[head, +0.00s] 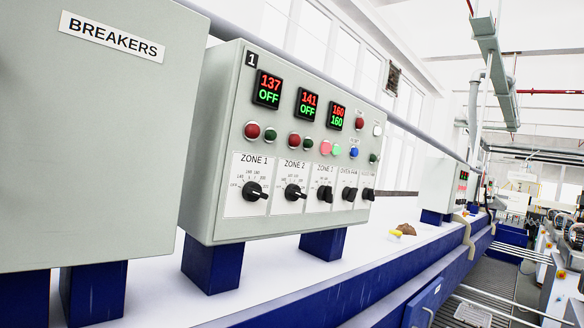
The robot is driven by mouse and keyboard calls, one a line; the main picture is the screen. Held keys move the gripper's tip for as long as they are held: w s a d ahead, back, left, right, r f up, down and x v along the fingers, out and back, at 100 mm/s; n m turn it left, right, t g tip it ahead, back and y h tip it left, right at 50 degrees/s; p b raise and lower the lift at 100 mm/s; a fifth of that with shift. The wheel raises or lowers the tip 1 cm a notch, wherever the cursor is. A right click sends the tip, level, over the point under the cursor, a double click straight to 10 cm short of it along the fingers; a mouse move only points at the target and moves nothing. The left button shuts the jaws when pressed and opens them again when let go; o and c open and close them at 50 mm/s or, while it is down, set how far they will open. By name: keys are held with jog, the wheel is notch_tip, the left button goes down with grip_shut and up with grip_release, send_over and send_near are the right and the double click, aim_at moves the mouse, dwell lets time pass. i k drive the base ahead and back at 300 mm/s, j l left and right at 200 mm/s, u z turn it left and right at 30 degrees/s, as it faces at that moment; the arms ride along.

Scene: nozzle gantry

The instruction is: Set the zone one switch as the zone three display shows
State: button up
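A grey control box (225,130) marked 1 fills the middle of the view. The zone one switch (256,191) is a black rotary knob under the ZONE 1 label. Its bar lies nearly level, sloping down to the right, beside the OFF mark. The zone one display (267,89) reads 137 in red over OFF in green. The zone three display (336,116) reads 160 in red over 160 in green. The zone three switch (325,193) sits nearer upright than the zone one switch. The small dial numbers are hard to read. My gripper is not in view.
A larger grey box marked BREAKERS (90,130) stands at the left. The zone two display (307,103) reads 141 over OFF; its switch (295,192) lies nearly level. Several coloured buttons sit above the switches. An aisle (490,290) runs along the right.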

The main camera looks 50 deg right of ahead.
aim_at(252, 192)
jog(key=z, duration=1.25)
jog(key=i+l+u, duration=0.1)
jog(key=i+l, duration=0.4)
